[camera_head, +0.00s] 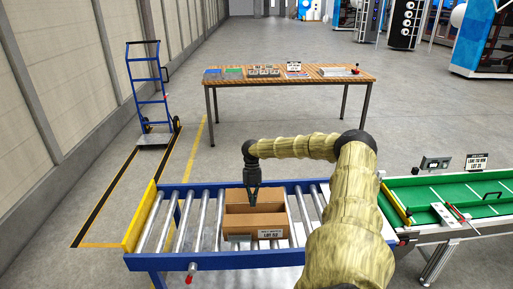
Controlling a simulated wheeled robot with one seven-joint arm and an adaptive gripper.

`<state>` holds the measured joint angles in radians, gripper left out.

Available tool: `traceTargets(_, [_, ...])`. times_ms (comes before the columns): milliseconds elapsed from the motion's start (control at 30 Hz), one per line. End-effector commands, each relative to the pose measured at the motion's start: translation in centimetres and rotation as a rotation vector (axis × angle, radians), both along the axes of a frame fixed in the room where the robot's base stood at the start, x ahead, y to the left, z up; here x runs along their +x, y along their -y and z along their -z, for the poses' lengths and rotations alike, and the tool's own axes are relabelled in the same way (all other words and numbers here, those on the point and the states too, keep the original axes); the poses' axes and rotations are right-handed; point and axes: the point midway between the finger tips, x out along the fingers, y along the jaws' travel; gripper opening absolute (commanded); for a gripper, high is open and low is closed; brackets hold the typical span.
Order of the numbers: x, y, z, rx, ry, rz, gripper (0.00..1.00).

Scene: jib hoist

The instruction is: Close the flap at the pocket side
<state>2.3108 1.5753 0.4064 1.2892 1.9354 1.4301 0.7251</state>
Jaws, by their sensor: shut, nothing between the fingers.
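A brown cardboard box (256,224) stands on the roller conveyor (205,262), in front of my arm's far end. Its near face carries a white label reading something like "LOT 52" and a small greyish patch at the left. The top shows lighter panels with a darker band between them; which flaps are up or down is too small to tell. I cannot tell which side has the pocket. My gripper (253,204) points down over the box's back left part, shut and empty. Whether it touches the cardboard cannot be told.
A yellow stop plate (139,217) edges the conveyor's left end. A green belt (440,198) with a lever and tools lies right. A wooden table (320,75) with trays and a sign stands behind. A blue hand truck (146,85) stands back left. Floor between is clear.

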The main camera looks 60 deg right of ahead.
Motion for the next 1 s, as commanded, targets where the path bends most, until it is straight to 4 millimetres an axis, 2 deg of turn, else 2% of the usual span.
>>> traceTargets(400, [2.3,3.2,-4.9,0.008,0.004,0.007,0.00])
traceTargets(700, [2.5,4.7,-6.1,0.011,-0.025,0.003,0.00])
traceTargets(1000, [2.4,4.6,-6.2,0.014,-0.032,0.003,0.00])
